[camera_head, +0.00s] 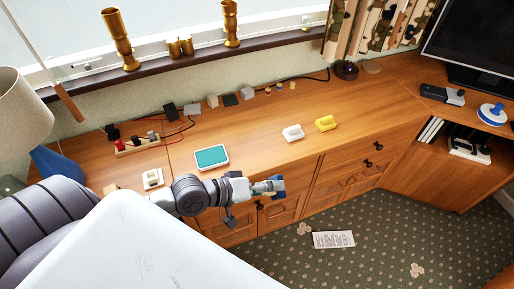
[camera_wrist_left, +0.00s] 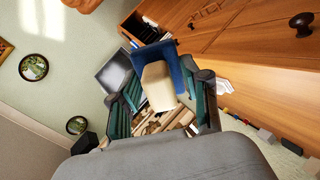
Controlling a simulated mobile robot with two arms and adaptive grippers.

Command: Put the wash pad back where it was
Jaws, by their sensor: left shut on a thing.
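My left gripper (camera_head: 267,187) reaches out in front of the wooden cabinet's front edge in the head view. It is shut on the wash pad, a small blue piece (camera_head: 280,183) at its fingertips. In the left wrist view the wash pad (camera_wrist_left: 157,87) shows a cream block with a blue part behind it, between the teal-lined fingers of the left gripper (camera_wrist_left: 160,97). The pad is in the air, apart from the cabinet top (camera_head: 250,133). My right gripper is not in view.
A white tablet-like device with a teal screen (camera_head: 212,157) lies on the cabinet top near the gripper. A white item (camera_head: 293,132) and a yellow item (camera_head: 326,123) sit further right. Cables and small boxes line the back. A paper (camera_head: 333,239) lies on the carpet.

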